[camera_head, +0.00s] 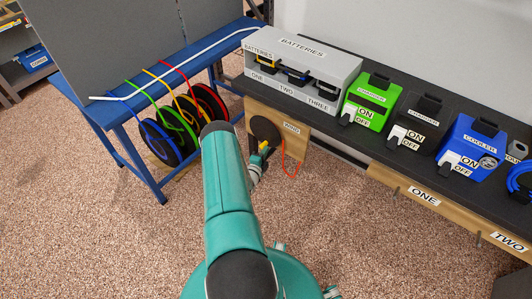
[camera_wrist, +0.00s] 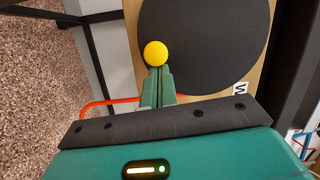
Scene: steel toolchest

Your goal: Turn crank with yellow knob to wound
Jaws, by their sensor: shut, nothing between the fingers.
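The crank is a black disc (camera_head: 265,130) on a wooden board under the bench's left end. Its yellow knob (camera_head: 264,150) shows low on the disc, just beyond my gripper (camera_head: 259,160). In the wrist view the black disc (camera_wrist: 210,50) fills the upper middle, and the yellow knob (camera_wrist: 155,53) is near its left edge. My gripper (camera_wrist: 159,72) is shut, with its green fingertips right at the knob's lower side. Nothing is between the fingers. I cannot tell whether the tips touch the knob. A white label (camera_head: 291,128) is right of the disc, partly cut off in the wrist view.
An orange cord (camera_head: 291,170) hangs beside the crank board. The black bench (camera_head: 345,138) above carries a grey battery box (camera_head: 338,72) and green and blue chargers and coolers. A blue stand (camera_head: 145,178) with coloured cable reels is at left. The carpet in front is clear.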

